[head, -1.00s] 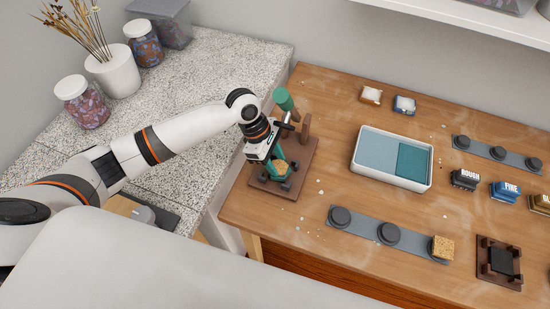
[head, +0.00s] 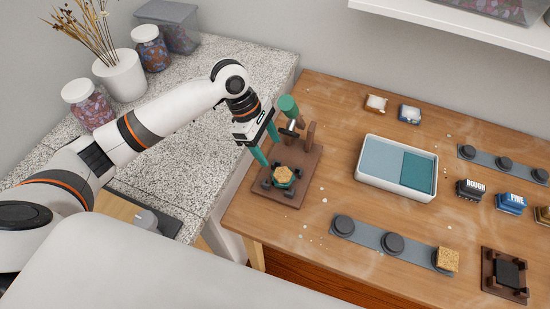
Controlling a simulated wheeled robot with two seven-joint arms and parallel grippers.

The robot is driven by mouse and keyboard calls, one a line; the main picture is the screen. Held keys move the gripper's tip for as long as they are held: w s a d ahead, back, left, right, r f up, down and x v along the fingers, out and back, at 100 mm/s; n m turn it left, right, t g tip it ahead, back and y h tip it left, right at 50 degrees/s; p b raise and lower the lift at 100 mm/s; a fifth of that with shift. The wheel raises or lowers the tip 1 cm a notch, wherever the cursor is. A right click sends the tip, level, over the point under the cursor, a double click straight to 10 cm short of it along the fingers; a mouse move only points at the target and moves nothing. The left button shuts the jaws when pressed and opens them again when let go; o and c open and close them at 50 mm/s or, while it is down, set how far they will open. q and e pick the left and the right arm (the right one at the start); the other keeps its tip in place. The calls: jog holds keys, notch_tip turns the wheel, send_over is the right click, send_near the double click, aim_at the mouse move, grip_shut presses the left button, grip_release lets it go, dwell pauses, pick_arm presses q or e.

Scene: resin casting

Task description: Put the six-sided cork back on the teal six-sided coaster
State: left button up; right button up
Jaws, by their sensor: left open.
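The six-sided cork (head: 283,174) lies on top of the teal six-sided coaster (head: 287,185) in the brown wooden fixture at the table's left end. A little teal shows below the cork's near edge; I cannot tell whether their edges line up exactly. My left gripper (head: 273,152) is open and empty, with its teal fingers spread above and behind the cork, apart from it. My right gripper is not in view.
A press with a green handle (head: 289,105) stands at the fixture's back, close to my left gripper. A white-rimmed tray (head: 367,187), a grey strip of dark round pads with a square cork (head: 448,259), and labelled sanding blocks (head: 469,189) lie to the right.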

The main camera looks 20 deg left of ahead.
pick_arm(q)
jog(key=v, duration=0.3)
jog(key=shift+a+r, duration=0.15)
jog(key=shift+r, duration=0.1)
